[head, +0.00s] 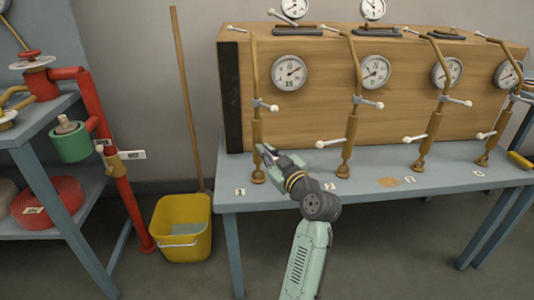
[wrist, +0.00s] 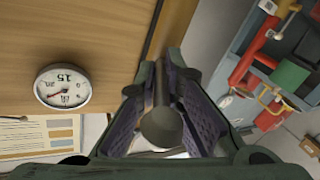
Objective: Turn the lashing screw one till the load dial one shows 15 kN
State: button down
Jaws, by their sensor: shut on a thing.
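Lashing screw one (head: 257,132) is the brass, upright turnbuckle at the left end of the bench, above the tag marked 1 (head: 240,191). My gripper (head: 264,152) is beside its lower body, reaching in from the right. In the wrist view my gripper (wrist: 160,115) is shut on the screw's bar handle (wrist: 160,127), whose round end lies between the two ribbed pads. Load dial one (head: 289,73) is a white round gauge on the wooden crate, right of the screw. It also shows rotated in the wrist view (wrist: 63,87), with a red needle; I cannot read its exact value.
Several similar screws with dials stand to the right, the nearest (head: 348,135) close to my arm. The wooden crate (head: 315,110) rises behind the blue-grey bench (head: 285,198). A yellow bucket (head: 181,240) with a pole and a red-piped rack (head: 40,95) stand to the left.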

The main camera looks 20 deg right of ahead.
jog(key=c, duration=1.7)
grip_release()
jog(key=shift+a+f, duration=0.1)
jog(key=shift+s, duration=0.1)
jog(key=s, duration=0.4)
jog(key=s+d, duration=0.1)
jog(key=s, duration=0.2)
jog(key=shift+s, duration=0.1)
